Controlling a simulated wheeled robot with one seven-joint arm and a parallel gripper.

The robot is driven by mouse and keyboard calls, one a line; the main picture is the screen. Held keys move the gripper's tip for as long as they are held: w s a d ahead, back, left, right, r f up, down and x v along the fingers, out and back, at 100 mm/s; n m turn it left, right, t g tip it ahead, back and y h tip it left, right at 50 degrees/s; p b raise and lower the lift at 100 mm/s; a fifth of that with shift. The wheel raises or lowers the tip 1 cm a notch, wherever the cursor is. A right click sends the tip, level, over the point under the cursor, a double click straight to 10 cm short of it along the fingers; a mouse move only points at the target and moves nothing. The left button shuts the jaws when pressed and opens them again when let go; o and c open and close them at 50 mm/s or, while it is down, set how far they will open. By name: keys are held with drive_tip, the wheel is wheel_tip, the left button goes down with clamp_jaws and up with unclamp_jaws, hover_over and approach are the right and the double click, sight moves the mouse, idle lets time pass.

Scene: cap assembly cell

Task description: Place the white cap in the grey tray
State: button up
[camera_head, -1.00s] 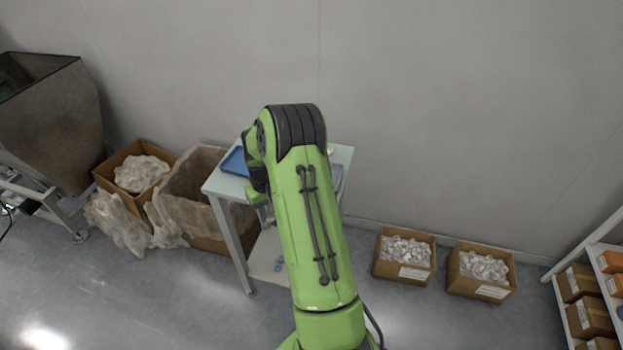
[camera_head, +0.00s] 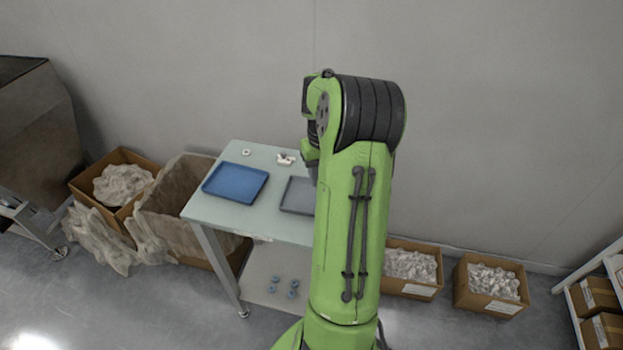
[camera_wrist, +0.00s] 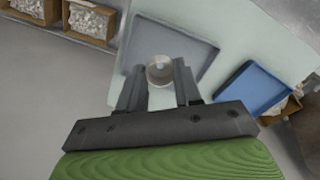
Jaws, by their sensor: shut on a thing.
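My gripper (camera_wrist: 160,82) is shut on a small round white cap (camera_wrist: 160,66), held between its fingertips in the wrist view. The grey tray (camera_wrist: 205,56) lies beyond the fingertips, and the cap overlaps it in that view. I cannot tell the height of the cap over the tray. In the head view the grey tray (camera_head: 290,207) is on the table, its right part hidden behind my green arm. The gripper's fingers and the held cap are hidden there.
A blue tray (camera_head: 236,184) lies left of the grey one on the pale table (camera_head: 215,213). A white ring (camera_head: 246,152) and another small white part (camera_head: 285,159) are near the table's back edge. Cardboard boxes (camera_head: 490,284) stand on the floor on both sides.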

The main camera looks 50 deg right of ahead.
wheel_tip(320, 180, down, 10)
drive_tip(key=shift+w+d+f+b, duration=0.1)
drive_tip(key=shift+b, duration=1)
drive_tip(key=o, duration=0.4)
